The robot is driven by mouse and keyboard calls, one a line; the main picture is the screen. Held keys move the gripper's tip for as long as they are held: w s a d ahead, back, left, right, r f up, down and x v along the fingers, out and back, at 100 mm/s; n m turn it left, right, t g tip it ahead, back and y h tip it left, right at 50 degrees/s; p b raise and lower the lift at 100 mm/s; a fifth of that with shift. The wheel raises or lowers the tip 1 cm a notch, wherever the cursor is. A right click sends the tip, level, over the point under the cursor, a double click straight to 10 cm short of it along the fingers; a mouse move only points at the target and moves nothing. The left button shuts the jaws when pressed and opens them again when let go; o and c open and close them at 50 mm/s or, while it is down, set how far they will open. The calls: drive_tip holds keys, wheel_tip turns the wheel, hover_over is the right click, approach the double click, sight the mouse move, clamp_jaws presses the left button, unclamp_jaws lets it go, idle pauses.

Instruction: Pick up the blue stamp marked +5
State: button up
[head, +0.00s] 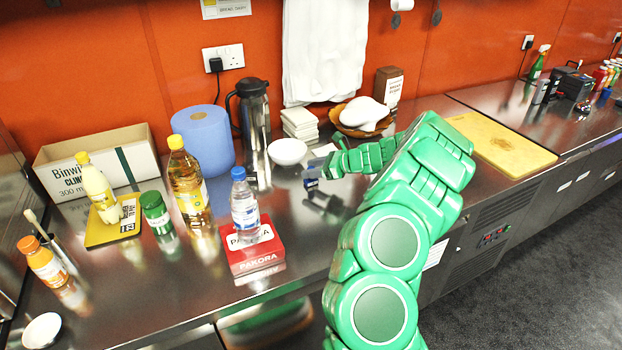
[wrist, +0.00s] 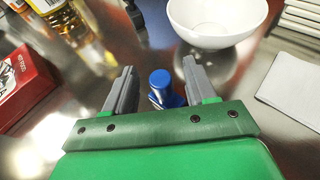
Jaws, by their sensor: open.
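A small blue stamp (head: 312,184) stands on the steel counter, below and beside my gripper (head: 320,168) in the head view. In the wrist view the blue stamp (wrist: 163,90) shows its round blue top between the two grey fingers of my gripper (wrist: 160,82). The fingers are apart, with a gap on each side of the stamp, and no grip on it shows. The lower part of the stamp is hidden behind the green palm edge. I cannot read a +5 marking on it.
A white bowl (wrist: 216,20) stands just beyond the fingers, with a white napkin (wrist: 290,88) to the right. A red pakora box (head: 256,254) bearing a water bottle (head: 244,206) stands to the left. A steel flask (head: 254,115) and blue roll (head: 204,140) stand behind.

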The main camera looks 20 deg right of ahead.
drive_tip(key=x, duration=0.2)
drive_tip(key=shift+w+a+f, duration=0.15)
drive_tip(key=shift+w, duration=0.05)
clamp_jaws()
drive_tip(key=shift+r, duration=0.35)
drive_tip(key=r, duration=0.3)
drive_tip(key=shift+s, duration=0.25)
drive_tip(key=s+a+r, duration=0.4)
drive_tip(key=s+r, duration=0.5)
drive_tip(key=s, duration=0.4)
